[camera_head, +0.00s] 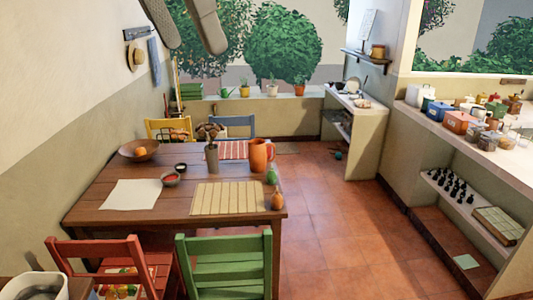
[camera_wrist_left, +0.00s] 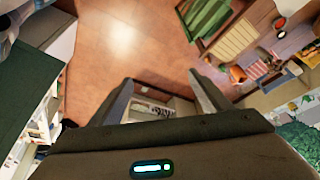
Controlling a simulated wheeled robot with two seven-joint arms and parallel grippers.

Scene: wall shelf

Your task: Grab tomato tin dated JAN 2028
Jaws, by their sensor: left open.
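I cannot make out a tomato tin or any date in either view. Several small containers stand on the right counter (camera_head: 520,165), among them a red-orange box (camera_head: 460,122) and a blue one (camera_head: 438,110); their labels are too small to read. My left gripper (camera_head: 195,47) shows at the top of the head view as two dark fingers, raised high and far from the counter. In the left wrist view the left gripper (camera_wrist_left: 165,88) is open, with nothing between its fingers. My right gripper is not in view.
A wooden table (camera_head: 120,175) with bowls and an orange jug (camera_head: 261,155) fills the left middle. A green chair (camera_head: 225,262) and a red chair (camera_head: 100,262) stand at its front. A small wall shelf (camera_head: 365,60) hangs at the back. The tiled floor (camera_head: 340,235) between table and counter is clear.

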